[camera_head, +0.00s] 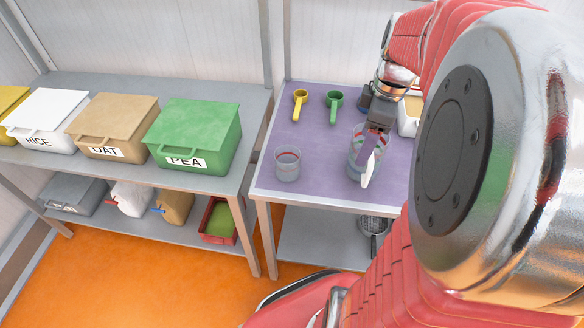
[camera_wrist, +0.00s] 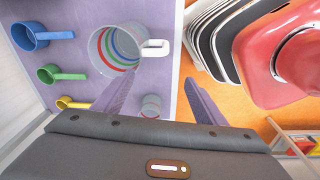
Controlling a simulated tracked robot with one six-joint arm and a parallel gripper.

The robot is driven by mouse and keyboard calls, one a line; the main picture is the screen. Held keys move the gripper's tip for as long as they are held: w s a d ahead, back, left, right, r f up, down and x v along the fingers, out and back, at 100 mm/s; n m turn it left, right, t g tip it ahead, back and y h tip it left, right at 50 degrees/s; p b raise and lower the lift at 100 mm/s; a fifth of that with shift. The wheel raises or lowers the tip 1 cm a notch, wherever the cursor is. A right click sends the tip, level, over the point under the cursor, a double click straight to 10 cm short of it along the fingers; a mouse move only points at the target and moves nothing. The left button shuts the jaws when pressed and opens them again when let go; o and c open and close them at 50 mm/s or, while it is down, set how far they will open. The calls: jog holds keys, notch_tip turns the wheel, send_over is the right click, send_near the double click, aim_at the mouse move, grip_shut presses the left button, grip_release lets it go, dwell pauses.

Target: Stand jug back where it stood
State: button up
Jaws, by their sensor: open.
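The jug is clear with coloured rings and a white handle. It stands upright on the purple table top, and in the head view the jug (camera_head: 355,158) is partly hidden behind my gripper (camera_head: 370,152). In the wrist view the jug (camera_wrist: 103,52) is seen from above, with its handle pointing right. My gripper (camera_wrist: 160,92) is open, its two purple fingers apart. The handle lies ahead of the gap between the fingertips in the wrist view. I cannot tell whether a finger touches it.
A small clear cup (camera_head: 287,165) stands left of the jug. Yellow (camera_head: 300,103) and green (camera_head: 334,106) scoops lie behind, and a blue scoop (camera_wrist: 35,36) shows in the wrist view. Lidded bins, including the green PEA bin (camera_head: 195,130), fill the left shelf.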

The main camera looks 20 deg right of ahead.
jog(key=s+a+r+m+t, duration=0.2)
jog(key=a+m, duration=0.2)
jog(key=a, duration=0.7)
jog(key=s+a+r+m+t, duration=0.2)
jog(key=a+m, duration=0.3)
jog(key=a, duration=0.6)
jog(key=shift+s+r, duration=0.4)
jog(key=shift+r, duration=0.1)
jog(key=shift+c, duration=0.4)
